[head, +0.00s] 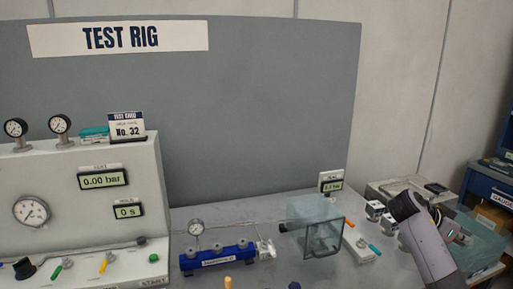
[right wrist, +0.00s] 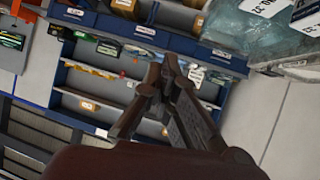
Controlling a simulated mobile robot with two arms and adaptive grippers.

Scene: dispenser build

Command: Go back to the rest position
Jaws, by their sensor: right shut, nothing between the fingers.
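My right arm (head: 428,243) comes in from the lower right in the head view, bent at the wrist beside the right end of the bench. Its right gripper shows in the right wrist view (right wrist: 162,72), with the two dark fingers shut together and empty. It hangs in free air in front of a blue and grey shelf rack (right wrist: 93,83). My left gripper is in neither view.
The test rig panel (head: 270,110) stands behind the grey bench. A gauge console (head: 85,215) is at left, a blue manifold (head: 217,258) and a clear box (head: 322,233) in the middle. A clear bin (head: 480,245) is close to my right wrist.

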